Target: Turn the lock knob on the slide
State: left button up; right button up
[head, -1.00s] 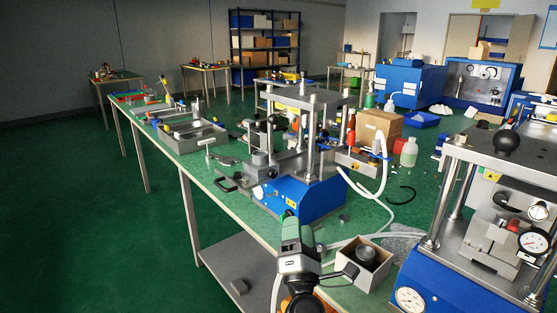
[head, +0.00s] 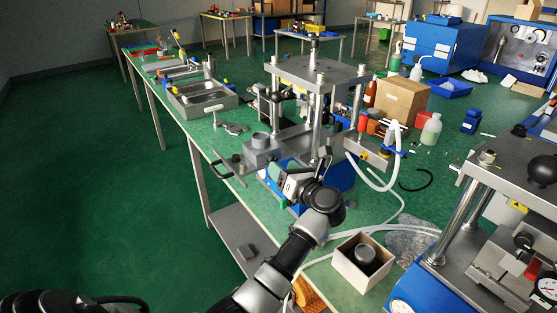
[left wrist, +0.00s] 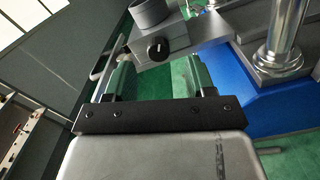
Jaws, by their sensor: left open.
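The lock knob (left wrist: 158,47) is a round black knob with a pale mark, on the end of the grey slide (left wrist: 190,36). In the left wrist view it lies just beyond the gap between my fingers, apparently untouched. In the head view the slide (head: 292,144) projects left from the press, with a grey cup (head: 261,141) on top. I cannot make out the knob clearly there. My left gripper (head: 276,181) is beside the front of the slide. The left wrist view shows its two green fingers (left wrist: 160,79) apart, with nothing between them. My right gripper is not in view.
The press has a blue base (left wrist: 245,85) and upright steel posts (left wrist: 286,25) close to the right of the slide. A black handle (head: 222,170) sticks out at the bench edge. A box with a dark part (head: 345,268) and a white hose (head: 375,180) lie to the right.

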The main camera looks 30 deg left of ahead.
pick_arm(q)
jog(key=x, duration=0.3)
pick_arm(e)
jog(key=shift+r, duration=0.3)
pick_arm(q)
jog(key=shift+c, duration=0.2)
jog(key=c, duration=0.9)
pick_arm(e)
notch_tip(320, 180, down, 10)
jog(key=b, duration=0.9)
pick_arm(q)
jog(key=shift+n+b, duration=1.35)
jog(key=shift+n, duration=1.75)
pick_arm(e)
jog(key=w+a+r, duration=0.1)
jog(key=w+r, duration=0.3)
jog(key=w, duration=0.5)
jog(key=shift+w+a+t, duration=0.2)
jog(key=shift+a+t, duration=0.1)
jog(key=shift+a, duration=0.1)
